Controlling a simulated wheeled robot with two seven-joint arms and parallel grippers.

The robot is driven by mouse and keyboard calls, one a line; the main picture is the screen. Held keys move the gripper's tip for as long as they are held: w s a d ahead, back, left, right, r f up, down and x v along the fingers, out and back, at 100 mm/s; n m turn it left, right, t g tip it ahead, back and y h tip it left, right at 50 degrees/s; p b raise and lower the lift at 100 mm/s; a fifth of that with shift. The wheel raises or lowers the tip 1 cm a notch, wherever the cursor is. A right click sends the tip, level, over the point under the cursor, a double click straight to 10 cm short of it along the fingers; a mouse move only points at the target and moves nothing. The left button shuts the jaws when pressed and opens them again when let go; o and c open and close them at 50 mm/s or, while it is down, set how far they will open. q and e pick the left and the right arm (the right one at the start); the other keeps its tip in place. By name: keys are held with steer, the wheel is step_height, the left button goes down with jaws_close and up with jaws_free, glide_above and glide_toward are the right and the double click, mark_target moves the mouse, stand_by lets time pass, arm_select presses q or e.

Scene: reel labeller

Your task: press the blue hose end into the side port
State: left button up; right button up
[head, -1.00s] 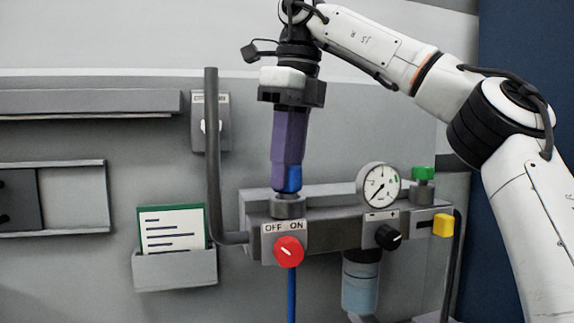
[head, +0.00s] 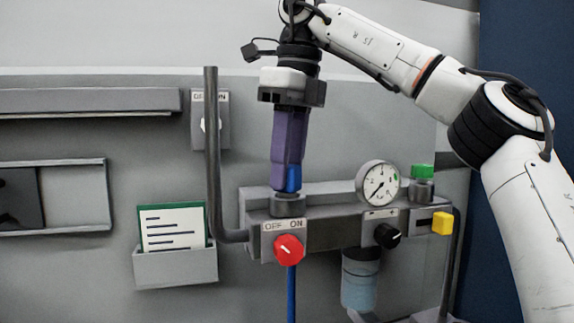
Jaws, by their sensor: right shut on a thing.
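My right gripper (head: 286,189) points straight down from the top middle, its long purple fingers shut on the blue hose end (head: 294,179). Only a narrow blue strip shows at the right of the fingertips; the fingers cover the rest. The fingertips and the blue piece are right above a round grey port collar (head: 288,204) on top of the grey manifold block (head: 336,228). I cannot tell how far the blue end reaches into the collar. A blue hose (head: 291,295) hangs below the manifold. My left gripper is not in view.
A red OFF/ON knob (head: 289,248) sits below the collar. A pressure gauge (head: 378,184), black knob (head: 388,236), green cap (head: 422,171) and yellow block (head: 442,224) are to its right. A grey pipe (head: 212,150) and card holder (head: 175,266) are at left.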

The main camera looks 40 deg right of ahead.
steer(key=shift+f, duration=0.15)
steer(key=o, duration=1.2)
steer(key=r+p, duration=0.2)
steer(key=r, duration=0.1)
steer(key=r+p, duration=0.2)
steer(key=r, duration=0.1)
steer(key=s+r+p, duration=0.1)
steer(key=r+p, duration=0.1)
steer(key=r, duration=0.1)
steer(key=shift+d, duration=0.1)
steer(key=shift+f+b, duration=0.15)
steer(key=shift+b, duration=0.2)
steer(key=shift+s+r, duration=0.1)
steer(key=shift+r, duration=0.7)
